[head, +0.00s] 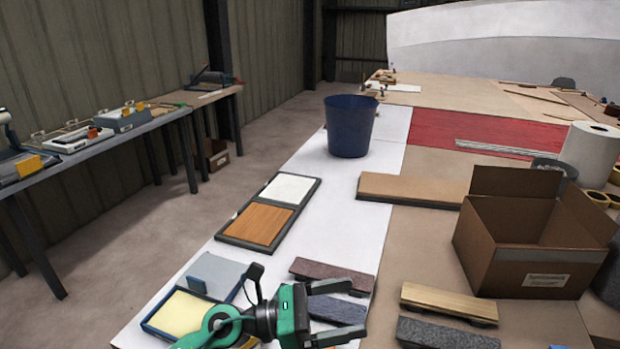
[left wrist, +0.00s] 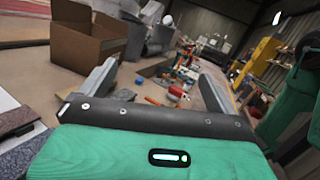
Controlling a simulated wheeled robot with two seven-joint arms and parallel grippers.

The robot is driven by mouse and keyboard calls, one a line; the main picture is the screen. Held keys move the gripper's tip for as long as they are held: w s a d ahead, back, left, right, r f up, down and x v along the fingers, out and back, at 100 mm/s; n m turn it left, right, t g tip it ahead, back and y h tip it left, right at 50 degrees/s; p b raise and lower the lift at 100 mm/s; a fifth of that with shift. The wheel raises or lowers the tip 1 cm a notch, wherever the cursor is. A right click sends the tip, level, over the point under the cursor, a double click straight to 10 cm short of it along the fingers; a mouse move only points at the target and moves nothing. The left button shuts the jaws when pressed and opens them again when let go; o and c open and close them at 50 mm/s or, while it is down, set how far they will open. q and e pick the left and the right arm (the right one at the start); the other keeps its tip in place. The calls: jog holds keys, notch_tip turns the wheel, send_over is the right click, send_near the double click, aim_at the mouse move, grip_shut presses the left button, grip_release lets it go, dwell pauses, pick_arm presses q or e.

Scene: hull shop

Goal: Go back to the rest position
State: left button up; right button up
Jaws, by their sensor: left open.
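My left gripper (head: 343,311) is at the bottom middle of the head view, over the near part of the worktable. Its two grey fingers point right and stand apart with nothing held between them. Just beyond and below them are a dark reddish sanding block (head: 322,272) and a blue-grey one (head: 338,310). In the left wrist view the fingers of the gripper (left wrist: 160,72) are spread, with open space between them. My right gripper does not show in either view.
An open cardboard box (head: 500,250) stands right of the gripper; a wood-topped block (head: 450,300) lies between. A box with a yellow pad (head: 178,315) is at left. A blue bucket (head: 350,130) stands farther back. White table surface (head: 340,225) is clear between.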

pick_arm(q)
jog(key=w+a+r+n+t+y, duration=0.1)
jog(key=w+a+n+t+y, duration=0.35)
jog(key=n+t, duration=0.65)
jog(key=w+a+n+t+y, duration=0.1)
jog(key=a+n+t+y, duration=0.55)
jog(key=n, duration=0.85)
jog(key=s+a+f+n+g+y, duration=0.4)
jog(key=a+f+n+y, duration=0.5)
jog(key=a+f+n, duration=0.5)
jog(key=s+a+f+n+g, duration=0.2)
jog(key=s+f+n+g, duration=0.4)
jog(key=s, duration=0.5)
jog(key=s+a+f+n+g, duration=0.1)
jog(key=s+f+n+g, duration=0.2)
jog(key=s+f+g, duration=0.45)
notch_tip(320, 180, down, 27)
jog(key=s+p, duration=0.2)
jog(key=s, duration=0.1)
jog(key=s+a+f+g+p, duration=0.1)
jog(key=s+a+f+p, duration=0.1)
jog(key=s+f, duration=1.7)
jog(key=shift+s+a+m+p, duration=0.15)
jog(key=shift+a+m+p, duration=0.15)
jog(key=shift+a, duration=0.4)
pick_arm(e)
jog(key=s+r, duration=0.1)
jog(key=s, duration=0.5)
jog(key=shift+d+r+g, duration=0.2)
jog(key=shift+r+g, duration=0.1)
